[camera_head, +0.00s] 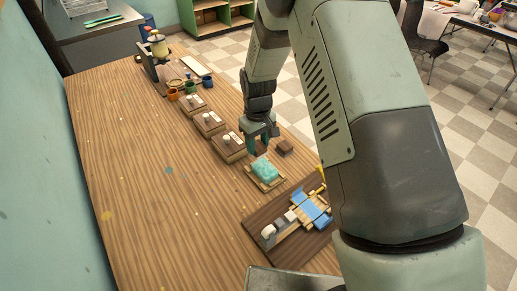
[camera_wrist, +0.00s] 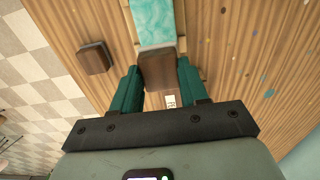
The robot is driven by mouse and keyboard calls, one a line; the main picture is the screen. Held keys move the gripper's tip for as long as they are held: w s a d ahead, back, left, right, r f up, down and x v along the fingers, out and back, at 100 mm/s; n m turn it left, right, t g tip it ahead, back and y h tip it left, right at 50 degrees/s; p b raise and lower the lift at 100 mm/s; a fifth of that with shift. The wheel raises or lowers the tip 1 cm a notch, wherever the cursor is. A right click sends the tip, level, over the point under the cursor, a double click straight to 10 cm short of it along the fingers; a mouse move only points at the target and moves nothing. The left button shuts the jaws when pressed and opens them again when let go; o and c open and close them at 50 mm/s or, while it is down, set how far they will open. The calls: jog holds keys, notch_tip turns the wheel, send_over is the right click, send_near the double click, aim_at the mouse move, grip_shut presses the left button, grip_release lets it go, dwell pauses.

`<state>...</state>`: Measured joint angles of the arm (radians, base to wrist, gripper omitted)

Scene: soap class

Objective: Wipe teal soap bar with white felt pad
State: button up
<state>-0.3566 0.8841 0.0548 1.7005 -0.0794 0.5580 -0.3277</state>
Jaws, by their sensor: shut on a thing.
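The teal soap bar (camera_head: 264,169) lies on a light wooden tray (camera_head: 277,184) near the table's right edge. Its marbled top shows in the wrist view (camera_wrist: 158,20). My gripper (camera_head: 261,138) is just behind the bar. In the wrist view its green fingers (camera_wrist: 158,84) are shut on a brown wooden block (camera_wrist: 158,70). A thin white strip, apparently the white felt pad (camera_wrist: 158,46), shows at the block's far edge, beside the bar's near end. I cannot tell whether pad and soap touch. Most of the pad is hidden under the block.
Another brown block (camera_head: 285,147) lies right of the tray, also in the wrist view (camera_wrist: 94,57). Several wooden stands with white knobs (camera_head: 229,147) line up behind my gripper. A dark board with blue pieces (camera_head: 311,208) lies in front. The table's left side is clear.

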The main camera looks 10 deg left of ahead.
jog(key=shift+r, duration=2)
